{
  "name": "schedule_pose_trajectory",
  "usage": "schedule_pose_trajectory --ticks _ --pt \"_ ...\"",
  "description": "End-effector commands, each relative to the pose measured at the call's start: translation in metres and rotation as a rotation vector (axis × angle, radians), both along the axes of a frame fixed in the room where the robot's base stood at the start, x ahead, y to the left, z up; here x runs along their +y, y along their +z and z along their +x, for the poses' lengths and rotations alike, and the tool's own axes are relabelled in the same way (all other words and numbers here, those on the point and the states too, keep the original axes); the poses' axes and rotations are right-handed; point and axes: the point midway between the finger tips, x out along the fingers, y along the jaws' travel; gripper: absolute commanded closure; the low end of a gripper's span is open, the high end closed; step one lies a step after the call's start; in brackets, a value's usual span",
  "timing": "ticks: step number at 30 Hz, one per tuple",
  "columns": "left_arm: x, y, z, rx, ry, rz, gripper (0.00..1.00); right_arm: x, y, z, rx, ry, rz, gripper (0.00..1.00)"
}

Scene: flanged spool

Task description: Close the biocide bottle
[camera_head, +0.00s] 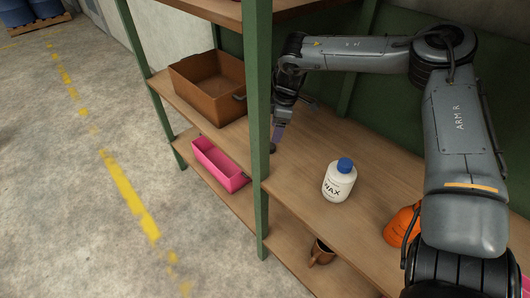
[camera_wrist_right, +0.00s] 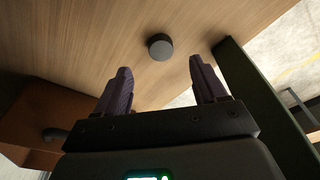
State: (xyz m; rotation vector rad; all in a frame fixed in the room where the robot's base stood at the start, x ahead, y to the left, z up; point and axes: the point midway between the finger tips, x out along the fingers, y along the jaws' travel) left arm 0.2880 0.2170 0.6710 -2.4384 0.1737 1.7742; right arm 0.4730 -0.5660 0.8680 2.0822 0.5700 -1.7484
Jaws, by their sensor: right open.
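A small round dark grey cap (camera_wrist_right: 160,46) lies on the wooden shelf in the right wrist view, just beyond and between my fingertips. My right gripper (camera_wrist_right: 160,68) is open with nothing between its purple fingers. In the head view my right gripper (camera_head: 278,136) points down to the shelf, partly hidden behind the green post. An orange container (camera_head: 399,228) stands on the shelf at the right, mostly hidden by my right arm. Its label and top are hidden, so I cannot tell whether it is the biocide bottle. My left gripper is in neither view.
A white WAX bottle (camera_head: 339,182) with a blue cap stands upright on the shelf (camera_head: 310,220). A green post (camera_head: 258,130) rises close to my gripper. A brown box (camera_head: 212,88) and a pink bin (camera_head: 218,168) are left; a brown mug (camera_head: 321,254) sits lower.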

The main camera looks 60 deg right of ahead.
Motion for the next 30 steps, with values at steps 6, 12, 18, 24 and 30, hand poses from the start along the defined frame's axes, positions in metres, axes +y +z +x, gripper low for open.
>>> schedule_pose_trajectory --ticks 6,12,18,24,30 --pt "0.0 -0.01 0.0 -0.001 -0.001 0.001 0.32 0.004 0.001 0.001 0.024 -0.019 0.003 0.29" --pt "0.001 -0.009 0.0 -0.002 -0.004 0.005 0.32 0.004 0.002 0.002 0.025 -0.02 0.004 0.29" --pt "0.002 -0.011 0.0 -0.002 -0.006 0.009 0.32 0.004 -0.001 0.002 0.026 -0.02 0.005 0.29" --pt "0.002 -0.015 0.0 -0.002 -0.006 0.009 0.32 0.005 -0.011 0.003 0.025 -0.02 0.004 0.29" --pt "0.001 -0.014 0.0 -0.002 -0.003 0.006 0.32 0.005 -0.01 0.003 0.025 -0.02 0.004 0.29"
